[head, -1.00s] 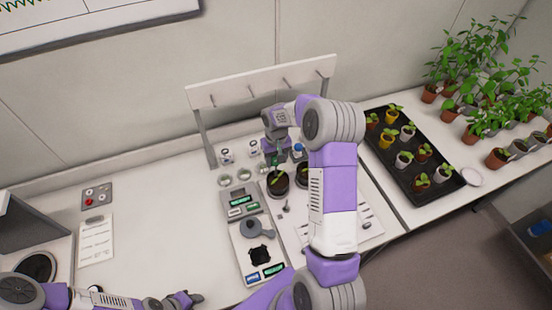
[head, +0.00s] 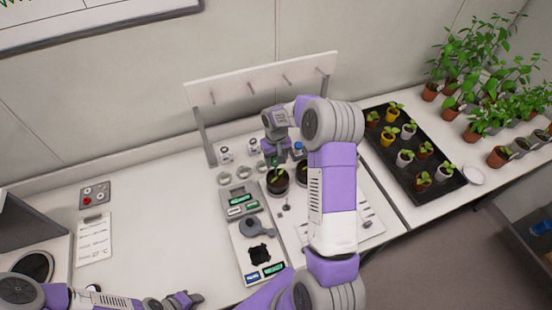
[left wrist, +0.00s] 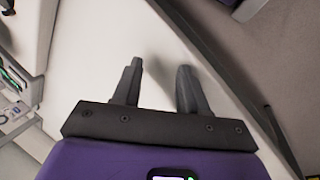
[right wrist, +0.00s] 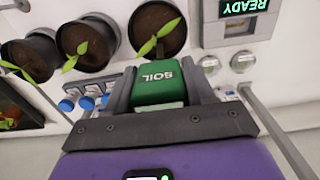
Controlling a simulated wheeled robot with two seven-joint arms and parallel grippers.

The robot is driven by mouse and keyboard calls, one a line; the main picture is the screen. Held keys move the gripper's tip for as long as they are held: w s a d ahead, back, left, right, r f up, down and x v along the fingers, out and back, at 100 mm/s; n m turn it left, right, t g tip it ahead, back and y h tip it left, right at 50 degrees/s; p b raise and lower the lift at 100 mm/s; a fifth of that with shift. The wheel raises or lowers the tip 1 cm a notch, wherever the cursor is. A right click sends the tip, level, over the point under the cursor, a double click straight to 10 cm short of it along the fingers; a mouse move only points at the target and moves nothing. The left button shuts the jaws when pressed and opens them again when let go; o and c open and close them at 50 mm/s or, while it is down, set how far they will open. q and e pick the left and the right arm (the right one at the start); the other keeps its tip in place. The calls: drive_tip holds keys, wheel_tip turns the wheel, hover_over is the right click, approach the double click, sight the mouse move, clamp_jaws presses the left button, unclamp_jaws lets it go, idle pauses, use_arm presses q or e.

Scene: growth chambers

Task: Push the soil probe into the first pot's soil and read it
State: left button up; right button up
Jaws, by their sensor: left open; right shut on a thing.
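My right gripper (right wrist: 158,92) is shut on the green soil probe (right wrist: 158,84), whose top reads "SOIL". In the head view the right gripper (head: 277,158) is just behind the first pot (head: 278,184), a black pot with dark soil and a seedling. In the right wrist view this pot (right wrist: 172,42) lies just beyond the probe. The probe's lower end is hidden, so I cannot tell whether it touches soil. A display (right wrist: 243,8) reads "READY" in the right wrist view. My left gripper (left wrist: 160,80) is open and empty above the white bench.
Two more potted seedlings (right wrist: 85,42) (right wrist: 32,55) stand in line with the first pot. Small clear cups (head: 224,178) and blue-capped bottles (right wrist: 66,105) are close by. A black seedling tray (head: 440,198) stands at right.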

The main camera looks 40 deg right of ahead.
use_arm(q)
drive_tip(key=shift+s+f+b, duration=0.15)
drive_tip(key=shift+f+b, duration=0.35)
drive_tip(key=shift+f, duration=0.05)
use_arm(e)
drive_tip(key=shift+s+a+f, duration=0.1)
drive_tip(key=shift+s+f, duration=0.05)
drive_tip(key=shift+f, duration=0.5)
